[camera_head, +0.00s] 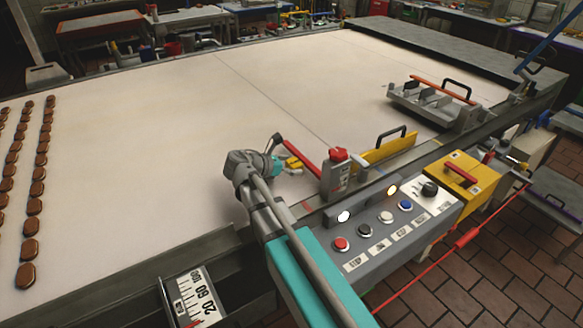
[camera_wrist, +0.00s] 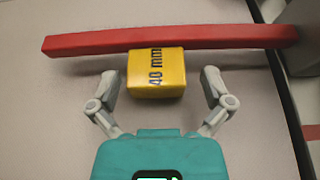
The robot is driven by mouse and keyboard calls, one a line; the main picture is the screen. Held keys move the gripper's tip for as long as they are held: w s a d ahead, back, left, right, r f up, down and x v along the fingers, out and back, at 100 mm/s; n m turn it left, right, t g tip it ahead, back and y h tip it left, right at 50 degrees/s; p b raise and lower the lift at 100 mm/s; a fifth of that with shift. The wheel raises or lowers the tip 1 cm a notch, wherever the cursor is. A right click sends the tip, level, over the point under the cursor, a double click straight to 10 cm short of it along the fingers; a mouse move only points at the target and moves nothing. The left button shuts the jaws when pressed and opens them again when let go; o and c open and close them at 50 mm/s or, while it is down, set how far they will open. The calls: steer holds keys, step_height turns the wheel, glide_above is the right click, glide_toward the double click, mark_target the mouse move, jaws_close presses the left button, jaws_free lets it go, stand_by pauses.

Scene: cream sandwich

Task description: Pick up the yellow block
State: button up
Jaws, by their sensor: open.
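The yellow block (camera_wrist: 156,72), marked "40 mm", lies on the pale belt against the near side of a red bar (camera_wrist: 170,40). In the head view it is a small yellow patch (camera_head: 293,162) beside my gripper. My gripper (camera_wrist: 159,80) is open, with one finger on each side of the block and a gap on both sides. The fingertips are about level with the block's middle in the wrist view; height above the belt is hard to tell. In the head view my gripper (camera_head: 279,158) is low over the belt, partly hidden by my wrist.
A grey post with a red top (camera_head: 337,172) stands right of the block, by the red bar. A control panel (camera_head: 385,222) lines the near edge. Brown biscuits (camera_head: 33,205) lie at left; mid-belt is clear.

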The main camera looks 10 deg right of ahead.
mark_target(292, 164)
steer(key=c, duration=1.2)
steer(key=shift+r, duration=0.15)
step_height(292, 164, up, 10)
steer(key=p, duration=1)
